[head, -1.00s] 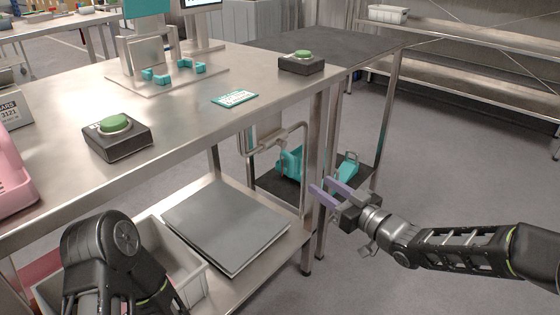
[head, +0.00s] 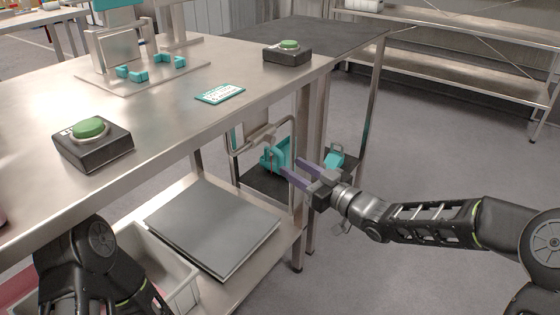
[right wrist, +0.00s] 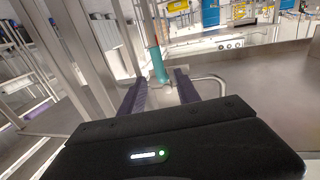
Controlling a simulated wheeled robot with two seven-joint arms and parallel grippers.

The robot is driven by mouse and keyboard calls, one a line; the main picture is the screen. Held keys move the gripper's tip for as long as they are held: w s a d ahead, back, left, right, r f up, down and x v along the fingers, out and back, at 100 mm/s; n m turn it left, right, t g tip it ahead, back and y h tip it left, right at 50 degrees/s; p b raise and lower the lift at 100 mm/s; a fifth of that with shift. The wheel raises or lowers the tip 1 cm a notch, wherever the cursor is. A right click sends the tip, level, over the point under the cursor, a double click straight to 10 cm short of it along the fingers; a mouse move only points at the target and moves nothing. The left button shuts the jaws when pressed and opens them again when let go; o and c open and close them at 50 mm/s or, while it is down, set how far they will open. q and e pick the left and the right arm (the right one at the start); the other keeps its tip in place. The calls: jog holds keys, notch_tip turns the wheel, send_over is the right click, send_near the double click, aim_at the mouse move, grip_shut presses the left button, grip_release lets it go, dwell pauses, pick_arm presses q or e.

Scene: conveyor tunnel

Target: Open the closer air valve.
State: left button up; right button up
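My right gripper (head: 291,168) has two purple fingers, spread apart, beside the table leg under the worktop. A teal part (head: 275,155), which may be the closer valve, sits just beyond the fingertips by a bent metal pipe (head: 236,160). A second teal part (head: 334,157) is farther right. In the right wrist view, a teal upright piece (right wrist: 158,62) stands beyond and between the open fingers of the gripper (right wrist: 160,78); I see no contact. I cannot tell the valve's position. My left arm shows at lower left; its gripper is out of view.
The metal worktop (head: 170,115) holds two black boxes with green buttons, a near one (head: 92,143) and a far one (head: 287,53), and a teal card (head: 220,93). A grey plate (head: 213,228) lies on the lower shelf. A table leg (head: 306,150) stands close to my right fingers.

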aim_at(283, 161)
jog(key=b+x, duration=0.1)
jog(key=x, duration=0.5)
jog(key=shift+b, duration=0.3)
jog(key=shift+c, duration=0.3)
jog(key=shift+d, duration=0.1)
jog(key=c, duration=0.7)
grip_shut()
jog(key=shift+w+d, duration=0.1)
jog(key=shift+d, duration=0.05)
